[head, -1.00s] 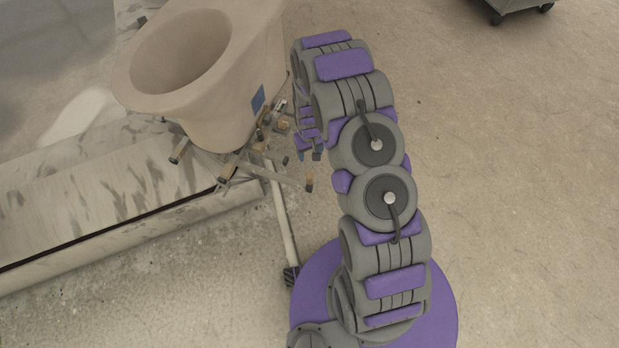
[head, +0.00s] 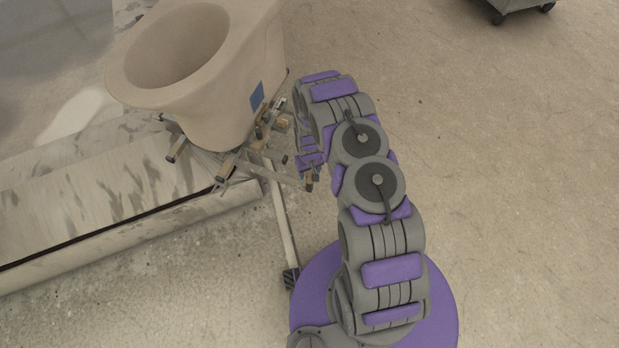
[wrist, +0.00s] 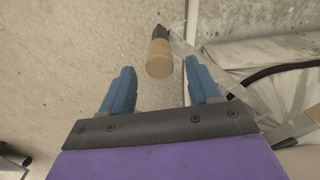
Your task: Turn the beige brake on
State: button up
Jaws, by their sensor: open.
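In the wrist view a beige cylindrical handle (wrist: 159,58) with a dark end lies between and just beyond the tips of my gripper (wrist: 160,73). The two blue fingers are open, one on each side of the handle, and no contact is visible. I take this handle to be the beige brake, though no label shows. In the head view a small tan end (head: 309,181) stands out to the right of the stand, close to my gripper (head: 310,163). My arm partly hides the fingers there.
A large beige ceramic bowl (head: 205,110) with a blue patch sits on a stand with several tan-tipped arms, left of my gripper. A pale leg (head: 284,220) runs down to a dark foot. A stained platform (head: 90,190) lies left.

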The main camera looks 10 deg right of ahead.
aim_at(310, 174)
notch_tip(310, 174, down, 5)
jog(key=shift+f+b, duration=0.15)
jog(key=shift+b, duration=0.45)
jog(key=shift+c, duration=0.3)
grip_shut()
